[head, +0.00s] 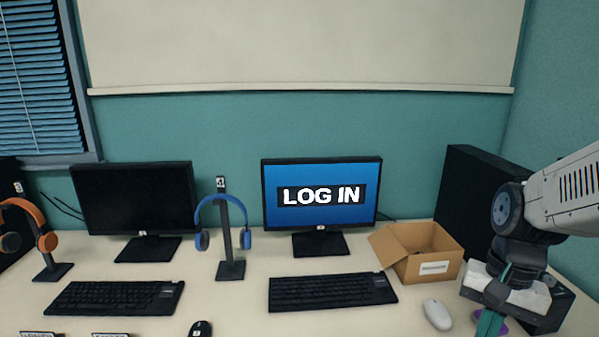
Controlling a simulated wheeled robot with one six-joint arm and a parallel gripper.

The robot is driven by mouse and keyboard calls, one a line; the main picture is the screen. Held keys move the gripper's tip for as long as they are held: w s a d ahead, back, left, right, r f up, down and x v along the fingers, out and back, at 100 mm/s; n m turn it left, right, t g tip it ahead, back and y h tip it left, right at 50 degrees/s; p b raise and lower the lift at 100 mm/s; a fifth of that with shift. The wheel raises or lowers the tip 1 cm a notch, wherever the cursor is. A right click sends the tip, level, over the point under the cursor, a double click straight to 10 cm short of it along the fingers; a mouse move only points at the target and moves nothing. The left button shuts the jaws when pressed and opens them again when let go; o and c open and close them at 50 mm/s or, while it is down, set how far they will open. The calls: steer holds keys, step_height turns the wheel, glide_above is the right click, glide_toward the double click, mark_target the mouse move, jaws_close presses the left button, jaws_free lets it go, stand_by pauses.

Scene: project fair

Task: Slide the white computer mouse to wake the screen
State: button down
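The white computer mouse (437,314) lies on the desk at the lower right, in front of the cardboard box. The screen (321,180) at the centre is lit blue and reads "LOG IN". My gripper (489,323) points down just right of the mouse, with a small gap between them in the picture. Its teal fingers run off the bottom edge, so whether they are open or shut does not show.
A black keyboard (332,291) lies left of the mouse. An open cardboard box (436,264) stands behind it. A black mouse (200,329), a dark monitor (134,197) and blue headphones on a stand (229,235) are further left. A black tower (472,200) stands behind my arm.

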steer(key=s+a+r+n+t+h, duration=0.1)
steer(key=s+a+r+n+t, duration=0.1)
steer(key=s+a+r+n, duration=0.3)
steer(key=shift+s+r+n+t, duration=0.3)
steer(key=shift+s+r+n, duration=1.15)
steer(key=shift+r, duration=0.55)
